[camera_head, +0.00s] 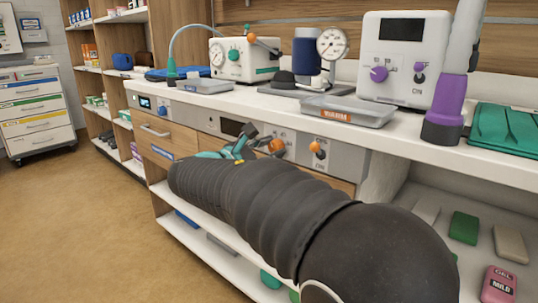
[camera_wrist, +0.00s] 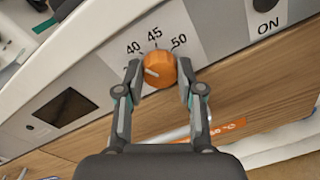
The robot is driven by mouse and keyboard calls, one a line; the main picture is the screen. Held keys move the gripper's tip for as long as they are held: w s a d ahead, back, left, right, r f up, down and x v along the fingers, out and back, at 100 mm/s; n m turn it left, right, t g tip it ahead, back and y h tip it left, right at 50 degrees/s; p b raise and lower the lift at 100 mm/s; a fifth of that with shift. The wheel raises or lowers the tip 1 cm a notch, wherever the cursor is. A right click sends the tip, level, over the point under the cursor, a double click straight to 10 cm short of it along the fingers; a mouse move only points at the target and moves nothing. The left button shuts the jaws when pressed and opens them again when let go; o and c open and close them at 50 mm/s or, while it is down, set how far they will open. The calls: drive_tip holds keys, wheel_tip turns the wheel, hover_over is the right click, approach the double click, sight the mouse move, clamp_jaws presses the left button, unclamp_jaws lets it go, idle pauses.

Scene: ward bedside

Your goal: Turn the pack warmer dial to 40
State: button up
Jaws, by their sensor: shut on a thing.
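The pack warmer dial (camera_wrist: 160,70) is a round orange knob on a pale panel, and it also shows in the head view (camera_head: 277,146). My gripper (camera_wrist: 158,76) is shut on it, one finger at its left side and one at its right. The scale around it reads 40, 45 and 50 from left to right along the top. A mark left of 40 is mostly hidden by the left finger. The dial's white pointer line points left and slightly up, below the 40 label. In the head view my gripper (camera_head: 258,143) reaches the counter-front panel.
An orange switch (camera_head: 316,148) marked ON sits right of the dial. A dark display (camera_wrist: 63,108) is to its left. A wooden drawer front is below. On the counter above stand a tray labelled WARM (camera_head: 346,111), a gauge (camera_head: 332,43) and a purple-knobbed device (camera_head: 405,75).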

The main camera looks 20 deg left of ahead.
drive_tip(key=shift+m, duration=0.5)
drive_tip(key=o, duration=1.2)
drive_tip(key=shift+c, duration=0.2)
drive_tip(key=v, duration=1.2)
